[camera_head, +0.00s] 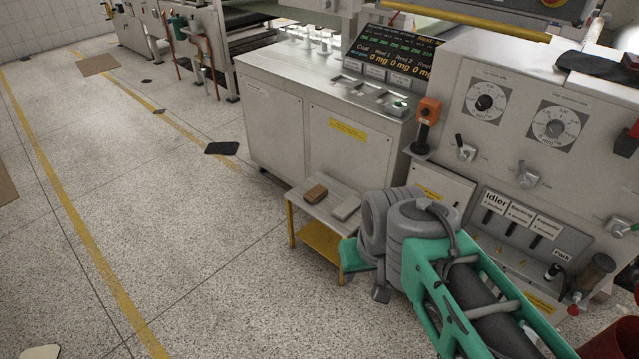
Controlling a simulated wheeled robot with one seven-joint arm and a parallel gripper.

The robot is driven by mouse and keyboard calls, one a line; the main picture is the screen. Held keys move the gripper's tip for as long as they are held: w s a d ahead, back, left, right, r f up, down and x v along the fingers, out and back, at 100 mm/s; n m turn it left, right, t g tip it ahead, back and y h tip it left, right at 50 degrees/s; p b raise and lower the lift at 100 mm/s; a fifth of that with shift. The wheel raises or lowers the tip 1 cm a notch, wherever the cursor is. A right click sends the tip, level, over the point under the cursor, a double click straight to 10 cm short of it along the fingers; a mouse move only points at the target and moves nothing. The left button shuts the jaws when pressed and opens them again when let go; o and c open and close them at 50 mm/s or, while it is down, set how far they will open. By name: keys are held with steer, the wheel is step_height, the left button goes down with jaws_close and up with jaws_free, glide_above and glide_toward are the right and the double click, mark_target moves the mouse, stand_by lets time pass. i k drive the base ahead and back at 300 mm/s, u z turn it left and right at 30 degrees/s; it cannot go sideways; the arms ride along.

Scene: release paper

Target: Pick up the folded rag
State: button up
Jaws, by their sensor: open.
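A small side table (325,216) stands in front of the steel cabinet. On its top lie a brown block-like item (315,193) at left and a flat grey item (346,208) at right. The grey one looks like the folded rag, but it is too small to be sure. My green and grey arm comes in from the lower right. What shows of my gripper (381,294) is a dark end below the arm's grey joints, to the right of and in front of the table. Both fingers cannot be made out clearly, and it holds nothing visible.
The steel cabinet (300,120) stands behind the table, and a control panel with dials and levers (525,130) stands close on the right. The table has a yellow lower shelf (320,240). A black mat (221,148) lies on the floor. The speckled floor at left is mostly clear.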

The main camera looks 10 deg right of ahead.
mark_target(314, 194)
steer(key=u, duration=0.15)
steer(key=i, duration=1.05)
steer(key=u, duration=0.9)
steer(key=i, duration=0.8)
steer(key=u, duration=0.55)
